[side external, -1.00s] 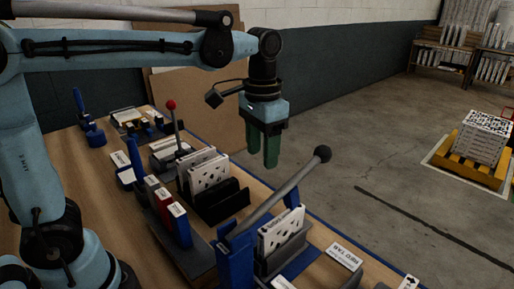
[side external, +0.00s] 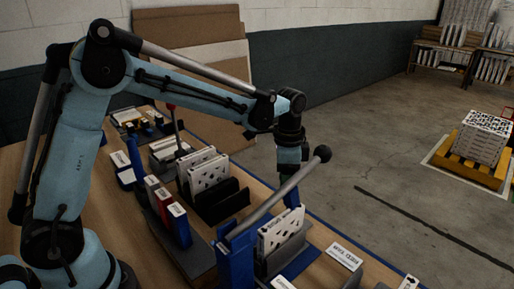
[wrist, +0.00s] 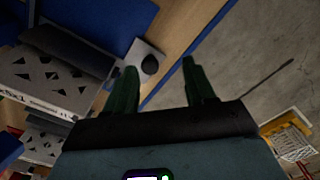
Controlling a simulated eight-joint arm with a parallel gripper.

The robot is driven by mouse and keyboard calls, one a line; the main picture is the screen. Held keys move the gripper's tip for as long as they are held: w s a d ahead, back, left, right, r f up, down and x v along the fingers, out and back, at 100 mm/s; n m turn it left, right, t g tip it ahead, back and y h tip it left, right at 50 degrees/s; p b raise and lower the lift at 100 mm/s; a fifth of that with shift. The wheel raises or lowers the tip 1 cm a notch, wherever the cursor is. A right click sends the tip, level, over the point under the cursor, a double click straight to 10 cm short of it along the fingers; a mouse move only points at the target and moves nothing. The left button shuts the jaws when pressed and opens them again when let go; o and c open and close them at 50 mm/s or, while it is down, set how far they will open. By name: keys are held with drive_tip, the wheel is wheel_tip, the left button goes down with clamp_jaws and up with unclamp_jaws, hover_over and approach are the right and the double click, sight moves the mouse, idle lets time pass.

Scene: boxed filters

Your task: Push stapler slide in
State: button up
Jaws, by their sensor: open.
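A blue fixture (side external: 235,262) with a long grey lever (side external: 270,202) ending in a black ball knob (side external: 322,153) stands near the front of the bench. It looks like the stapler, but I cannot tell which part is its slide. A white patterned boxed filter (side external: 281,231) stands upright in it. A grey plate with a round black knob (wrist: 149,64) lies beyond, near the left finger.
More white filters (side external: 208,170) stand in a black holder behind the fixture. Red, white and blue boxes (side external: 178,224) stand to its left. A red-knobbed lever (side external: 176,125) rises farther back. The bench edge drops to open floor (side external: 400,170) on the right.

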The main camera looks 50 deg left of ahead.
wheel_tip(320, 180, down, 5)
drive_tip(key=shift+r, duration=0.1)
drive_tip(key=d, duration=0.4)
drive_tip(key=shift+d+f, duration=0.2)
drive_tip(key=shift+d, duration=0.05)
drive_tip(key=a, duration=0.4)
drive_tip(key=shift+a+r, duration=0.2)
drive_tip(key=shift+r, duration=0.05)
wheel_tip(320, 180, up, 12)
drive_tip(key=s+r+n, duration=0.5)
drive_tip(key=s+n, duration=0.4)
drive_tip(key=s, duration=0.1)
drive_tip(key=shift+s+r, duration=0.3)
drive_tip(key=w+d+f+m, duration=0.3)
drive_tip(key=w+m, duration=0.6)
drive_tip(key=w, duration=0.2)
drive_tip(key=f, duration=1.5)
drive_tip(key=shift+s+a, duration=0.1)
drive_tip(key=shift+s, duration=0.1)
